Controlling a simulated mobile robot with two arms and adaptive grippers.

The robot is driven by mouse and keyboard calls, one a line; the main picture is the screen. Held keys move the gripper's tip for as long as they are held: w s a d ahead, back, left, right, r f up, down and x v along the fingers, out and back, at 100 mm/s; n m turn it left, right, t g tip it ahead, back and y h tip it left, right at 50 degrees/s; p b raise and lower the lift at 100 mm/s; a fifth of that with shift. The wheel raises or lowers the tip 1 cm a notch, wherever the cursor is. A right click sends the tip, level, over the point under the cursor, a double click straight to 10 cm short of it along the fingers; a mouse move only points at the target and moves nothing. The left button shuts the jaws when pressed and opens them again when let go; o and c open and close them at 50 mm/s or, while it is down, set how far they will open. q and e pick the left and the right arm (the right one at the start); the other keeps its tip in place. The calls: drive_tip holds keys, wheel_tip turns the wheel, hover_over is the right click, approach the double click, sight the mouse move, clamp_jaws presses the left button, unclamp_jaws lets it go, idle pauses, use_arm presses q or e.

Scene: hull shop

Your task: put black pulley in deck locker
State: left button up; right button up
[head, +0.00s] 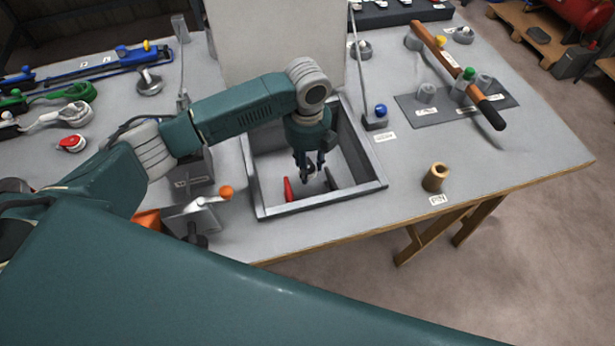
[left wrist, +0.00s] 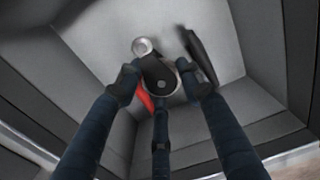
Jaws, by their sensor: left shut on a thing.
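The deck locker (head: 262,212) is a grey open-topped box set into the bench, in the middle of the head view. My left gripper (head: 311,170) reaches down into the locker opening from above. It is shut on the black pulley (left wrist: 157,72), which has a dark body and a pale metal ring at its upper end in the left wrist view. In the head view the fingers mostly hide the pulley. The locker's grey floor and walls lie around and below the held pulley. My right gripper is not in view.
A red item (head: 288,189) and a dark flat item (head: 331,178) are inside the locker. A blue-knobbed post (head: 380,113) stands at its right, a brown cylinder (head: 435,178) farther right. An orange-knobbed grey device (head: 196,214) stands at its left.

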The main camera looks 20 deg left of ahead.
sight(308, 185)
use_arm(q)
wheel_tip(308, 185, down, 2)
drive_tip(key=shift+f, duration=0.2)
wheel_tip(308, 185, down, 3)
drive_tip(key=shift+f, duration=0.4)
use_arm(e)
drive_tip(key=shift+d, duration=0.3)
use_arm(q)
drive_tip(key=shift+f, duration=0.2)
drive_tip(key=o, duration=0.9)
